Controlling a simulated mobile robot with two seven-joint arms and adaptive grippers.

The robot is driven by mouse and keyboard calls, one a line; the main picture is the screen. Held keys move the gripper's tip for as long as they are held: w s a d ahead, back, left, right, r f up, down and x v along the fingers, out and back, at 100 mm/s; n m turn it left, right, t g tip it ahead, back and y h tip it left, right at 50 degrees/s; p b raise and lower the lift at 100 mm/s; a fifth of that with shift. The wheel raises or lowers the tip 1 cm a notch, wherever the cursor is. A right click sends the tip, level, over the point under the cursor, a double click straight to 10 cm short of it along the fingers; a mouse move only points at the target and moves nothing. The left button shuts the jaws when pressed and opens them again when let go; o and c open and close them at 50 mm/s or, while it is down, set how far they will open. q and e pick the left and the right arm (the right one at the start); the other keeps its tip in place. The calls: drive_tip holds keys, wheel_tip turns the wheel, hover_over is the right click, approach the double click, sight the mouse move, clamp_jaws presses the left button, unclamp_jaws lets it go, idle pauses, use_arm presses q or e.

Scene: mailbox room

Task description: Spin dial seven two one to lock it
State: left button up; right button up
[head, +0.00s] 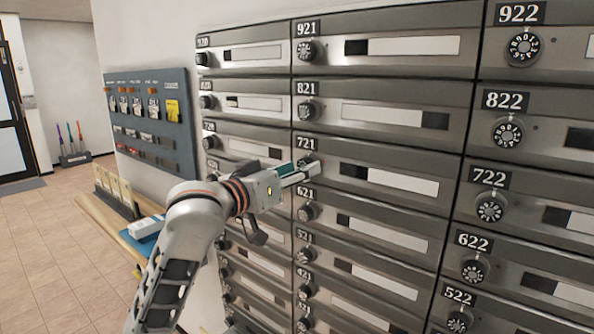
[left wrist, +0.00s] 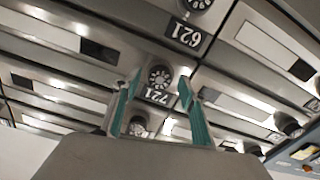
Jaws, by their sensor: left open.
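The dial of box 721 (left wrist: 160,75) is a round dark knob with white marks, next to its 721 label (left wrist: 157,96), which looks upside down in the left wrist view. In the head view the 721 label (head: 307,144) is clear, but my left gripper partly hides the dial below it. My left gripper (head: 305,172) is open at that dial. In the left wrist view its two teal-padded fingers (left wrist: 158,98) stand apart, with the dial and label showing between them. I cannot tell whether a finger touches the dial. My right gripper is not in view.
Dial 621 (head: 308,212) is just below and dial 821 (head: 308,111) just above. Dial 722 (head: 490,209) is to the right. A blue wall board (head: 150,115) and a wooden ledge (head: 110,225) are left of the boxes. Open tiled floor (head: 70,260) lies further left.

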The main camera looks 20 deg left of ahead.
use_arm(q)
drive_tip(key=c, duration=1.1)
drive_tip(key=shift+m, duration=0.4)
drive_tip(key=shift+r+m, duration=0.1)
drive_tip(key=shift+m, duration=17)
